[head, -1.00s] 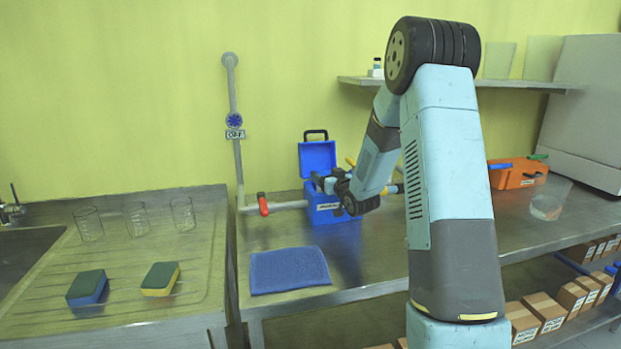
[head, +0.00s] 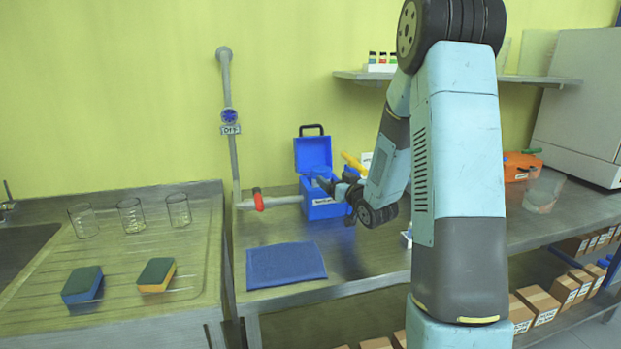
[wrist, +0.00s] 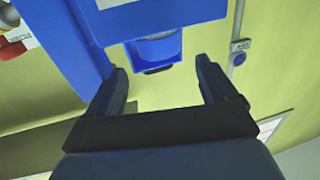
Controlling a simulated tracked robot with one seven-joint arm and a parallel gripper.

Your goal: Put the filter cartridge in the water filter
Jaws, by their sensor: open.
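The water filter appears to be the blue box (head: 325,208), on the bench against the wall, with its blue lid (head: 313,154) raised. My gripper (head: 330,185) is at the top of the box, partly hidden by its own links. In the wrist view my gripper (wrist: 163,80) is open, its two fingers apart.
A pipe with a red-handled valve (head: 258,199) runs to the box's left side. A blue cloth (head: 286,265) lies in front. Glass beakers (head: 131,215) and two sponges (head: 156,274) are on the left drainboard. An orange box (head: 522,166) stands at the right.

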